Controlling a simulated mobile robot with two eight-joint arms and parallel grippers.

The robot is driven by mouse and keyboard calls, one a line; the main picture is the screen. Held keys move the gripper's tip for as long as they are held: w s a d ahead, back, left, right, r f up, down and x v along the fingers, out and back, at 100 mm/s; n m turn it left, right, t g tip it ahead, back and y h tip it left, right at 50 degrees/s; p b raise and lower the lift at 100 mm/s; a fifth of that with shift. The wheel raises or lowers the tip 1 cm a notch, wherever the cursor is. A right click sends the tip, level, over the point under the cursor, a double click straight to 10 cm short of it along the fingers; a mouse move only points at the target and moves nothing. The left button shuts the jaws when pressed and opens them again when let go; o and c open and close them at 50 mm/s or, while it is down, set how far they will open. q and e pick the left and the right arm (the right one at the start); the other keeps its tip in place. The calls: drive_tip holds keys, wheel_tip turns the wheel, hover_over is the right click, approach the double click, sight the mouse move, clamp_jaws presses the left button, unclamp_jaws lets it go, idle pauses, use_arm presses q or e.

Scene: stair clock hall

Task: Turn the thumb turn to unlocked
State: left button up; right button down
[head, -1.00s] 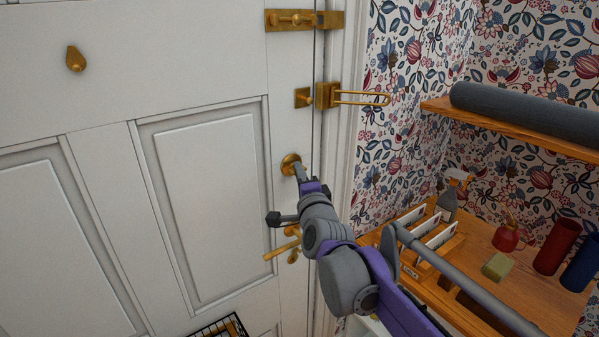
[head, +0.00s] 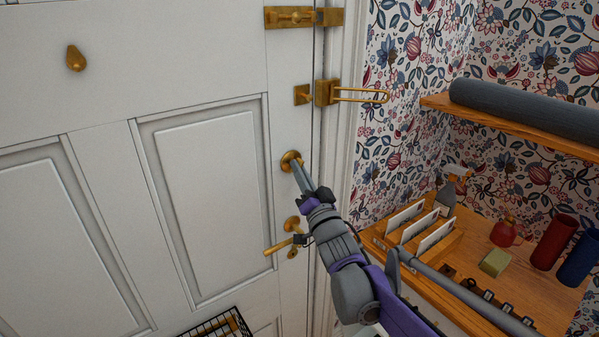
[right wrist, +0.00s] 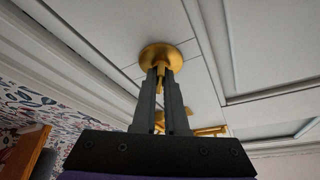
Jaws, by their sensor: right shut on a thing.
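The thumb turn is a brass piece with a round plate (head: 290,160) on the white door, above the brass lever handle (head: 281,246). My right gripper (head: 296,170) reaches it from the lower right, its fingertips at the plate. In the right wrist view the thumb turn's round plate (right wrist: 162,56) is at top middle. My right gripper's fingers (right wrist: 161,78) are shut on the thumb turn's grip, which shows as a narrow brass strip between them. Most of the grip is hidden by the fingers. My left gripper is not in view.
A brass bolt (head: 290,17) and a brass swing-bar latch (head: 327,93) sit higher on the door edge and frame. A wooden shelf (head: 432,250) at right holds envelopes, bottles and a sponge. A wire basket (head: 218,324) is at the door's bottom.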

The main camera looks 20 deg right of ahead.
drive_tip(key=shift+w+d+n+y, duration=0.1)
drive_tip(key=shift+n+y, duration=1.15)
drive_tip(key=shift+n, duration=1.25)
drive_tip(key=shift+d+n+y, duration=0.1)
drive_tip(key=shift+n+y, duration=1.15)
drive_tip(key=shift+n, duration=1.25)
drive_tip(key=c, duration=1)
unclamp_jaws()
drive_tip(key=shift+o, duration=0.2)
drive_tip(key=shift+f, duration=0.1)
drive_tip(key=b+v, duration=0.2)
drive_tip(key=v, duration=0.8)
drive_tip(key=shift+s+d, duration=0.15)
drive_tip(key=shift+s, duration=0.25)
